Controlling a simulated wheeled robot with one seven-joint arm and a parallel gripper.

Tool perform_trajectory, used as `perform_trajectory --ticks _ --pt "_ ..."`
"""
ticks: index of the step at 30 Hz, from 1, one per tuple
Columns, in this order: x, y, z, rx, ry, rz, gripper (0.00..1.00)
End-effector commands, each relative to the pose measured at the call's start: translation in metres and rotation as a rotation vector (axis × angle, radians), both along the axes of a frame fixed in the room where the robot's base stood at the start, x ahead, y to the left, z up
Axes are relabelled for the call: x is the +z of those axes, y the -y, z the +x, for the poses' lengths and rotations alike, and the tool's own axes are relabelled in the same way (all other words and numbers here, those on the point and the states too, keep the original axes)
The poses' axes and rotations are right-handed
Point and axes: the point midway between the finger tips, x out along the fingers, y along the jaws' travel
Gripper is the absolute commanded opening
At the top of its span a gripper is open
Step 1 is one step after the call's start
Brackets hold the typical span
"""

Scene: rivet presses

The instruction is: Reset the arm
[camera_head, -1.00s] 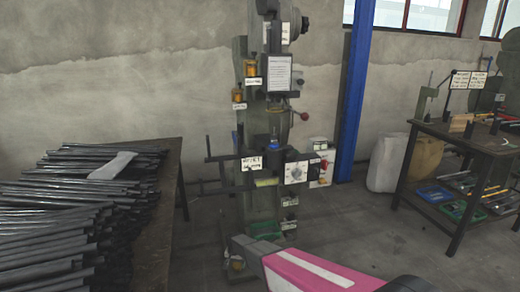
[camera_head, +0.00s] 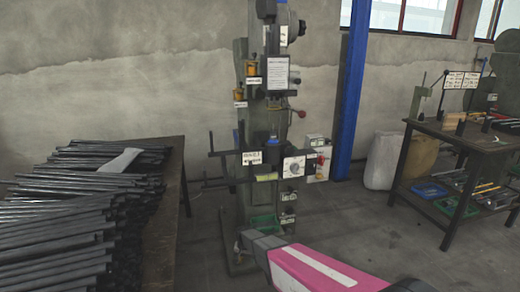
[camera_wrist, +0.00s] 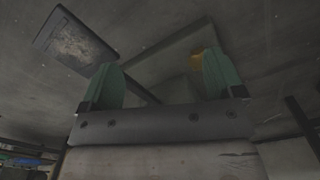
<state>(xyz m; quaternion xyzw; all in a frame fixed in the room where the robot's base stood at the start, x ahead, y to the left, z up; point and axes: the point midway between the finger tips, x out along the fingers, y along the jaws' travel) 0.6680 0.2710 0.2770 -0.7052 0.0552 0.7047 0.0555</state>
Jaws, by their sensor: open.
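My gripper (camera_wrist: 160,82) shows in the wrist view with two green fingers spread wide apart. Nothing is held between them; grey floor and a pale, flat shape lie beyond. My pink and grey arm (camera_head: 312,270) reaches in from the bottom right of the head view. Its grey end is low, in front of the rivet press base. The gripper fingers cannot be made out in the head view. The rivet press (camera_head: 271,120) stands upright against the wall, with a white dial (camera_head: 293,167) and several labels on it.
A table (camera_head: 172,170) piled with dark metal bars (camera_head: 60,215) stands at the left. A workbench (camera_head: 470,140) with trays on its lower shelf is at the right. A blue post (camera_head: 350,100) and pale sacks (camera_head: 384,160) stand between. The floor at centre right is clear.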

Motion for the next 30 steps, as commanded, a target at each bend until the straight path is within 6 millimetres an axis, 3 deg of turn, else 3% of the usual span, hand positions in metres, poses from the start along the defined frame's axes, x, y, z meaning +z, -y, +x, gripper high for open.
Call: perform_trajectory --ticks 8,11,15,21,25,30 --pt "0.079 0.071 -0.029 0.027 0.003 0.000 0.87" --pt "0.121 0.110 -0.049 0.044 0.005 0.001 0.87" --pt "0.183 0.167 -0.089 0.076 0.005 0.000 0.87" --pt "0.256 0.234 -0.150 0.121 0.006 0.000 0.87" --pt "0.283 0.259 -0.178 0.142 0.006 -0.001 0.87" --pt "0.297 0.271 -0.192 0.156 0.006 -0.001 0.87"
